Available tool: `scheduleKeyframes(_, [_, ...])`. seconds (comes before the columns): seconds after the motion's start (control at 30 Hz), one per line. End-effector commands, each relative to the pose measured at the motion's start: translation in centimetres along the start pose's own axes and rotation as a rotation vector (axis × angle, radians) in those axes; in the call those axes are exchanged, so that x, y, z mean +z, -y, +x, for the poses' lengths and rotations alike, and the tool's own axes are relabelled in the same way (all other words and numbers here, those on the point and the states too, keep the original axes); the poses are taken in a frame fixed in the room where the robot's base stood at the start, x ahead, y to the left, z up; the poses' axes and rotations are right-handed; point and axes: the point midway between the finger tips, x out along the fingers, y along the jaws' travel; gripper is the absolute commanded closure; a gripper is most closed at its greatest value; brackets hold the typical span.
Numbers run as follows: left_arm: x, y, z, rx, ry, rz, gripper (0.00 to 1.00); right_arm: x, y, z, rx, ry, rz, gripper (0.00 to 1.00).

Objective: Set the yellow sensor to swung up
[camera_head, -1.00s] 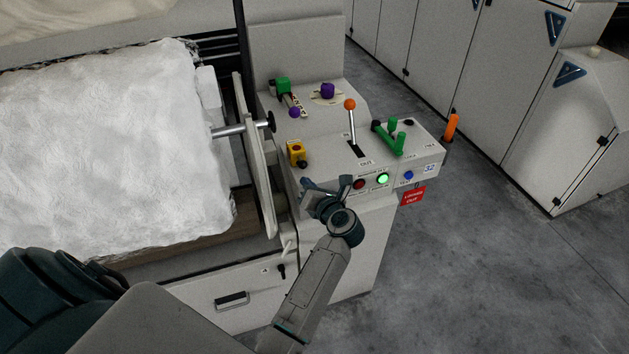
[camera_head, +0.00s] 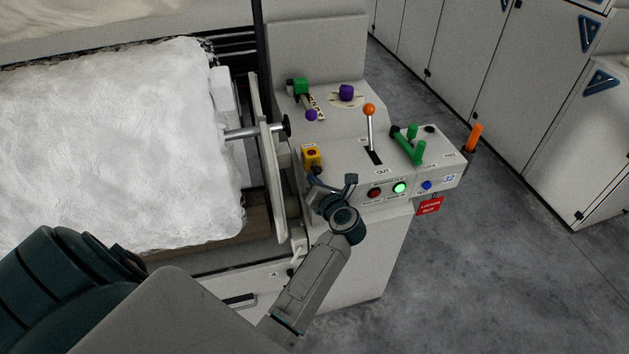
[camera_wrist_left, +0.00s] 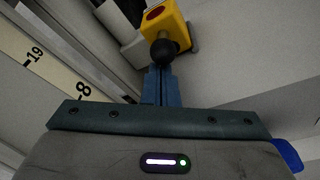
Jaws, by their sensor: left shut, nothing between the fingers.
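The yellow sensor (camera_head: 312,155) is a small yellow box with a red round spot, on the left front part of the machine's control console. A black ball knob (camera_wrist_left: 168,51) sticks out from its near, lower side. The yellow sensor also shows at the top of the left wrist view (camera_wrist_left: 167,18). My left gripper (camera_head: 314,180) is just in front of and below the knob. In the left wrist view its fingers (camera_wrist_left: 158,72) are shut with nothing between them, tips close under the knob. I cannot tell whether they touch it. My right gripper is not in view.
An orange-ball lever (camera_head: 369,112), green handles (camera_head: 409,147) and lit buttons (camera_head: 399,188) stand right of the sensor. A metal bar with a black knob (camera_head: 286,126) is to its left. White fibre (camera_head: 115,150) fills the left. Floor on the right is clear.

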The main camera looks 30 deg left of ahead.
Motion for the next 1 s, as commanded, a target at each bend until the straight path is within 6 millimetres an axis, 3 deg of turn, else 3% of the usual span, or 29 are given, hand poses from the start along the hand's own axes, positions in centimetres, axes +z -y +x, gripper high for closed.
scheduleKeyframes(0.67, [0.6, -0.1, -0.1, 0.027, 0.000, 0.113, 1.00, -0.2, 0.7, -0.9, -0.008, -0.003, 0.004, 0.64])
scheduleKeyframes(1.0, [1.5, -0.2, -0.3, 0.065, 0.000, 0.278, 1.00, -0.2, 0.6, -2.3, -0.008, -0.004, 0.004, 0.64])
